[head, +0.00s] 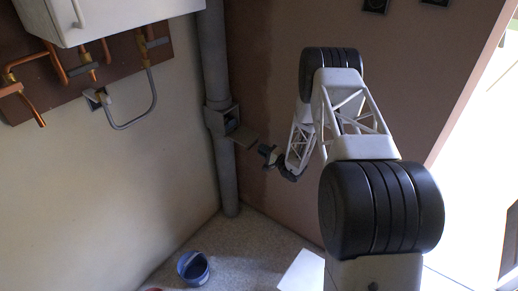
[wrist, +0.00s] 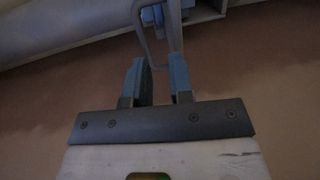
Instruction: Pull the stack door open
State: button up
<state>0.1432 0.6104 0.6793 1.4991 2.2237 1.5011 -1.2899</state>
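The grey stack (head: 215,70) is a vertical pipe in the corner, with a box-like hatch (head: 218,120) partway up. Its door (head: 245,142) looks like a flat plate standing out from the hatch to the lower right, and the hatch shows a dark opening with something blue in it. My gripper (head: 268,155) is just right of the door's outer edge. In the wrist view my gripper (wrist: 160,82) has its two blue fingers apart. A thin grey bent bar (wrist: 145,40) reaches down to between them; I cannot tell whether they touch it.
A white cabinet (head: 110,15) and copper pipes (head: 55,65) on a brown board are on the left wall. A blue bucket (head: 193,268) and a white slab (head: 302,272) are on the floor. The plaster wall is close behind my arm.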

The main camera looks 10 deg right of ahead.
dwell(0.5)
jog(key=s+a+r+n+g+y, duration=0.1)
jog(key=s+a+r+n+g, duration=0.2)
jog(key=r, duration=0.5)
jog(key=s+a+r+n+g+y, duration=0.1)
jog(key=s+a+r+g, duration=0.25)
jog(key=r, duration=0.55)
jog(key=s+a+r+n+g+h, duration=0.25)
jog(key=s+r+g, duration=0.35)
jog(key=s+r, duration=0.9)
jog(key=s+d+r+h, duration=0.3)
jog(key=s+h, duration=0.1)
jog(key=s, duration=0.9)
jog(key=s+d+r+n+t+h, duration=0.1)
jog(key=s+d+r+h, duration=0.3)
jog(key=s, duration=0.9)
jog(key=s+d+r+n+h, duration=0.1)
jog(key=s+d+r+h, duration=0.2)
jog(key=s, duration=1.1)
jog(key=shift+d+r+h, duration=0.25)
jog(key=shift+r+h, duration=0.5)
jog(key=shift+h, duration=0.5)
jog(key=shift+w, duration=0.15)
jog(key=shift+c, duration=0.2)
